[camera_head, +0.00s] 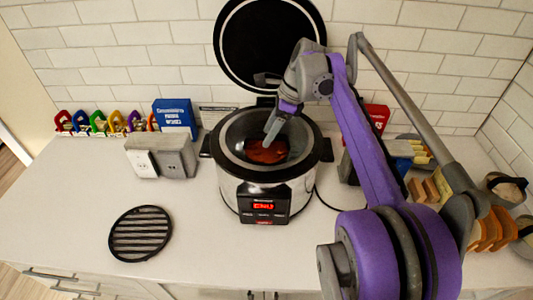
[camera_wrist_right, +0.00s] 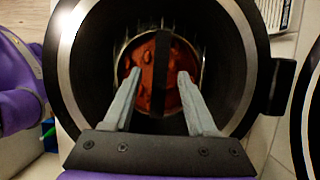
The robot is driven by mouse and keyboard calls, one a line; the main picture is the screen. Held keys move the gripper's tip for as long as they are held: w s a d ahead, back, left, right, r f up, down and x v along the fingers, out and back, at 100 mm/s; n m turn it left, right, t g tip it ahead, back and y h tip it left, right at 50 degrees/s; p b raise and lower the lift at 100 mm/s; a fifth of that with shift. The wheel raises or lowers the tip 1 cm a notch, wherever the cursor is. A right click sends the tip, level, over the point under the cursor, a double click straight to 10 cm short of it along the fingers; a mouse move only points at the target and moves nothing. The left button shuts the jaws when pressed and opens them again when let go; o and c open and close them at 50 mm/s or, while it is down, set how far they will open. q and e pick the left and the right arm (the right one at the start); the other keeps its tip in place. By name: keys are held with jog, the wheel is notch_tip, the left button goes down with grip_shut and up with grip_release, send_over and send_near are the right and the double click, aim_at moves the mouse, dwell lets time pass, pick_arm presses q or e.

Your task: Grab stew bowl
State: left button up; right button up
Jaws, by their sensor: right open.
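The stew bowl (camera_head: 262,155) sits inside the open slow cooker (camera_head: 233,192) and holds red-orange stew. In the right wrist view the stew bowl (camera_wrist_right: 142,62) is round, with a dark bar across its middle. My right gripper (camera_head: 269,138) reaches down into the cooker's mouth from above. In the wrist view the right gripper's (camera_wrist_right: 159,74) two grey fingers are apart, one on each side of the dark bar, with nothing clearly held. I cannot tell whether the fingertips touch the bar or the stew. My left gripper does not show in the head view.
The cooker's raised lid (camera_head: 268,45) stands behind it. A black round trivet (camera_head: 140,233) lies at the counter's left front. A blue box (camera_head: 175,117), a grey block (camera_head: 160,156) and bread slices (camera_head: 490,229) stand around. The counter between trivet and cooker is clear.

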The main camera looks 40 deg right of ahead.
jog(key=shift+x, duration=1.05)
grip_shut()
dwell(0.6)
